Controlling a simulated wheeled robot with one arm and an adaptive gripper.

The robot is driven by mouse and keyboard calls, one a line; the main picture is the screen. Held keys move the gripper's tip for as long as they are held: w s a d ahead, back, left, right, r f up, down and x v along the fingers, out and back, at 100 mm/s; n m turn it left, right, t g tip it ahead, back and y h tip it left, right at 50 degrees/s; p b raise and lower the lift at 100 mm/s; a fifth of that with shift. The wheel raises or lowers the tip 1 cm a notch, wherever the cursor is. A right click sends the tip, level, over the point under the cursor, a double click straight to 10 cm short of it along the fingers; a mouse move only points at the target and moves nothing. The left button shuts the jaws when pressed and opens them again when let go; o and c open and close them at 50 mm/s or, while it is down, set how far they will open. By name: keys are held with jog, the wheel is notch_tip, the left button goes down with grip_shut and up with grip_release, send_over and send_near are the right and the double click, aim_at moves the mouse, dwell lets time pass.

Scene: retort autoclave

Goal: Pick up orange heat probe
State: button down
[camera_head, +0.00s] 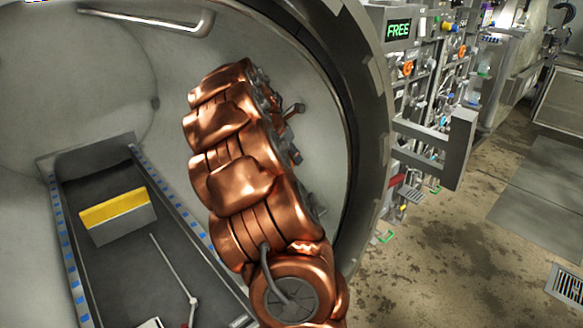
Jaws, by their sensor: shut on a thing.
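I cannot make out an orange heat probe in the head view. My copper-coloured arm rises from the bottom centre, in front of the round retort opening (362,120). My gripper does not show; the arm's far end and what lies behind it are hidden. A thin pale rod (172,262) slants over the dark tray inside the retort, left of my arm. I cannot tell whether it is part of a probe.
A dark tray (92,262) with blue-marked sides lies in the retort and carries a grey block with a yellow top (114,208). Right of the opening, a wall panel has a "FREE" display (398,30) and orange knobs (407,68). Stained floor (440,250) is open at right.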

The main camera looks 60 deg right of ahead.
jog(key=w+a+b, duration=0.1)
jog(key=w+a, duration=0.1)
jog(key=a, duration=0.6)
jog(key=w+a+b, duration=0.2)
jog(key=a, duration=0.7)
jog(key=shift+w+a, duration=0.2)
jog(key=shift+w, duration=0.2)
notch_tip(320, 180, up, 7)
jog(key=p, duration=0.5)
